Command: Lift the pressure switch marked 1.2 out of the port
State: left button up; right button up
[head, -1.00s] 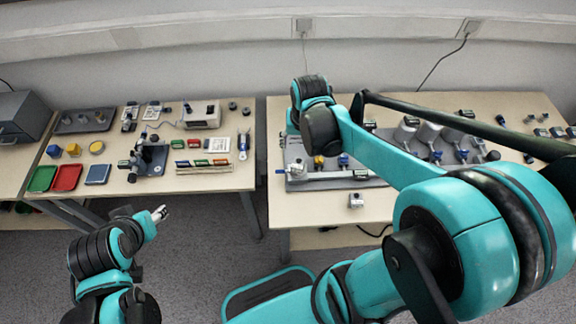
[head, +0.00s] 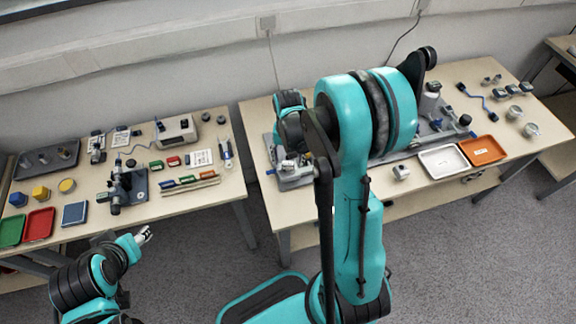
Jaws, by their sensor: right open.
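My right gripper (head: 291,158) points down over the left end of the grey rig plate (head: 298,184) on the right-hand table. It is small and partly hidden by my own wrist, and it is open. Small pale parts of the rig show just below it. The 1.2 marking is too small to read, so I cannot tell which part is the pressure switch or whether the fingers are around it. My arm hides the middle of the rig. My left gripper (head: 143,235) is over the floor in front of the left-hand table, away from the rig; its fingers are too small to judge.
A white tray (head: 443,161) and an orange tray (head: 483,151) lie right of my arm. A small pale device (head: 401,172) stands near the front edge.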

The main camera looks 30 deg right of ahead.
jog(key=shift+f, duration=0.7)
jog(key=shift+r, duration=0.1)
jog(key=shift+c, duration=1.2)
grip_shut()
notch_tip(320, 180, up, 4)
jog(key=shift+r+p, duration=0.1)
jog(key=shift+p, duration=0.95)
jog(key=s+d+r+p, duration=0.6)
jog(key=d+r, duration=0.3)
jog(key=r, duration=0.1)
jog(key=shift+d+r+p, duration=0.35)
jog(key=shift+d+r, duration=0.05)
